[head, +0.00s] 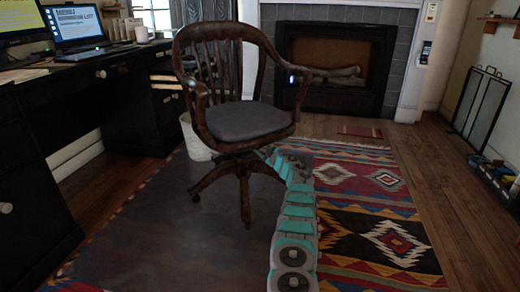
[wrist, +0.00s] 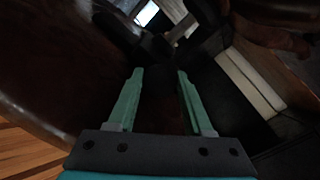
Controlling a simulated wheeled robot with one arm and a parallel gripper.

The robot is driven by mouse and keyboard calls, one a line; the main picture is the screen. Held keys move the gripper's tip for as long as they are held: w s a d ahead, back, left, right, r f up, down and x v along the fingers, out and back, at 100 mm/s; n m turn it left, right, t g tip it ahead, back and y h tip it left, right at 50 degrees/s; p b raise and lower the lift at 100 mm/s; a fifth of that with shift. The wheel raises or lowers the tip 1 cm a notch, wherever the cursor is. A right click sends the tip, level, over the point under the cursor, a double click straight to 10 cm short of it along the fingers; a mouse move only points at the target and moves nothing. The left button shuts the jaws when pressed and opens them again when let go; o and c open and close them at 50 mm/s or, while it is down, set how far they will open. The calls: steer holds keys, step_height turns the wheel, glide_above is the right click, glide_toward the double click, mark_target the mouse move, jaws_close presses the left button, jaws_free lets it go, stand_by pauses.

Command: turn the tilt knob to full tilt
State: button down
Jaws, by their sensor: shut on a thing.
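A dark wooden swivel chair (head: 240,119) with a grey padded seat stands upright on a rug in the head view. My teal and grey arm reaches from the front to beneath the right side of its seat, where the seat hides my gripper. In the wrist view, my gripper (wrist: 159,73) has its two green fingers set apart, with a dark tilt knob (wrist: 160,88) held between them. The knob's outline and how far it is turned are too dark to tell. The chair's brown wooden underside (wrist: 45,62) fills the left of the wrist view.
A black desk (head: 45,110) with a laptop (head: 78,28) stands at left. A white waste bin (head: 196,138) is behind the chair. A fireplace (head: 335,68) is at the back. The patterned rug (head: 375,215) right of my arm is clear.

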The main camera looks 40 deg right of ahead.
steer(key=shift+n, duration=0.6)
steer(key=shift+n, duration=0.3)
steer(key=shift+c, duration=1.5)
jaws_free()
steer(key=shift+r, duration=0.1)
